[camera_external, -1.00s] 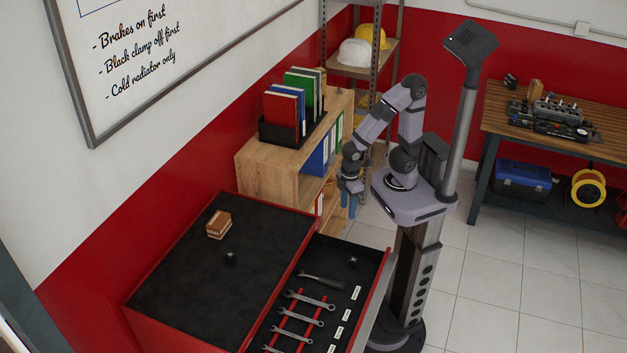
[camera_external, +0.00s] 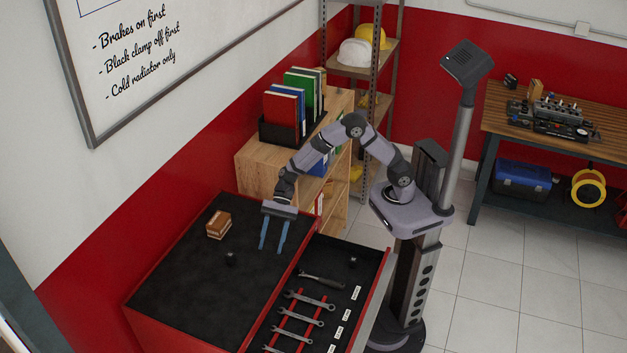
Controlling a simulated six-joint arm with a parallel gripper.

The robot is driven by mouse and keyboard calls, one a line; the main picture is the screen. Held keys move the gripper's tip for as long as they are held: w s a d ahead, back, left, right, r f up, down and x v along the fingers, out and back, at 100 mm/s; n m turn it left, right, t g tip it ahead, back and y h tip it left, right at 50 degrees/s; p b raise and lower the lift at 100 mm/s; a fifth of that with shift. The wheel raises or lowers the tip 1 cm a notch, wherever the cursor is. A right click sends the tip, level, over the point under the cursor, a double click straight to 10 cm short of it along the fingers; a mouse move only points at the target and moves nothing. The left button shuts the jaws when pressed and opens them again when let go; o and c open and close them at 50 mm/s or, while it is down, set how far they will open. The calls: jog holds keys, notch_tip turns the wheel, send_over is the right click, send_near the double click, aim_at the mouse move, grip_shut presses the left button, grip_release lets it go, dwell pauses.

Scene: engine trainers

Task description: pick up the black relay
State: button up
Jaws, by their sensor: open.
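A small black relay-like block (camera_external: 230,259) sits on the black top of the red tool cabinet (camera_external: 160,275). A second small dark block (camera_external: 352,262) lies in the open drawer (camera_external: 345,285), near its far end. They look alike at this size, and I cannot tell which is the relay. My gripper (camera_external: 272,250) is open and empty, its two blue fingers pointing down above the cabinet top. It is to the right of the block on the top and left of the drawer.
A brown and white box (camera_external: 218,225) sits on the cabinet top, left of my gripper. The drawer holds several wrenches (camera_external: 305,315) and a hammer (camera_external: 321,280). A wooden shelf with binders (camera_external: 285,115) stands behind. The cabinet top's front is clear.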

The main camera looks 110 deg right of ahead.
aim_at(233, 253)
jog(key=w+d+m+t, duration=0.1)
jog(key=w+d+m, duration=0.1)
jog(key=w, duration=0.1)
jog(key=w+d+m+t+b, duration=0.1)
jog(key=w+d+m, duration=0.1)
jog(key=w, duration=0.1)
jog(key=w+d+m+t, duration=0.2)
jog(key=w, duration=0.1)
jog(key=shift+f+m, duration=0.3)
jog(key=shift+f, duration=0.05)
jog(key=shift+w+d+r, duration=0.1)
jog(key=shift+w+d, duration=0.15)
jog(key=shift+d, duration=0.1)
jog(key=shift+b+x, duration=0.3)
jog(key=shift+x, duration=3.4)
jog(key=shift+s, duration=0.1)
grip_shut()
